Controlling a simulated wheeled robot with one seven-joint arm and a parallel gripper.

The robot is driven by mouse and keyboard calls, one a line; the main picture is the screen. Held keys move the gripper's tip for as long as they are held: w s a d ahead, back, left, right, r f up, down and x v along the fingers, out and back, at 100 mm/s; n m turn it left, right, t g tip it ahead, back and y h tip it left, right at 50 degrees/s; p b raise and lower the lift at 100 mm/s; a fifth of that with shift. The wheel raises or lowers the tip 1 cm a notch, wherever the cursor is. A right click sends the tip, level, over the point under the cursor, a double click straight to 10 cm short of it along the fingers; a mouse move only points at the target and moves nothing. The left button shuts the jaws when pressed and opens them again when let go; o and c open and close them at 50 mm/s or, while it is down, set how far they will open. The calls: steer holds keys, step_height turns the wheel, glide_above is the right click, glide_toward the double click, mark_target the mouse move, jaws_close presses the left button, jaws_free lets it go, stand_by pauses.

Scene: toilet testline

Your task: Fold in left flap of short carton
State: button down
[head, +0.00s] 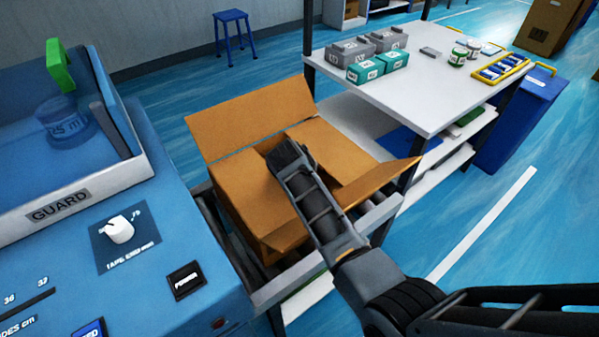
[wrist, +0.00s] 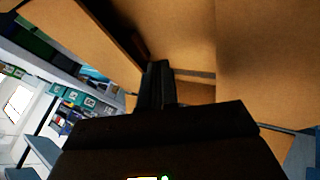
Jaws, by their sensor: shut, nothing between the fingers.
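The short brown carton (head: 231,208) sits on the rails between the blue machine and the white table. In the head view, one large flap (head: 250,112) stands up at the back left and another flap (head: 385,182) sticks out at the right. A cardboard panel on the left side lies about level across the opening; I cannot tell how far it is folded. My gripper (head: 287,155) is shut and empty, over the middle of the carton. In the wrist view my shut fingers (wrist: 156,85) point in among cardboard panels (wrist: 195,35); contact is unclear. My arm hides part of the near side.
The blue machine (head: 165,235) with a clear guard stands close on the left. A white table (head: 440,105) with grey and teal boxes, jars and a yellow tray stands at the right. A blue stool (head: 233,30) stands by the wall.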

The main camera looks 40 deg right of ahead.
mark_target(325, 161)
steer(key=b+x, duration=0.2)
steer(key=x, duration=0.1)
steer(key=shift+w+d+f+b, duration=0.1)
steer(key=shift+d+f+b, duration=0.05)
steer(key=shift+f+b, duration=0.25)
steer(key=shift+d+r, duration=0.15)
steer(key=shift+d, duration=0.45)
steer(key=shift+d+r, duration=0.2)
steer(key=shift+d, duration=1.15)
steer(key=shift+d, duration=1.95)
steer(key=shift+r, duration=0.1)
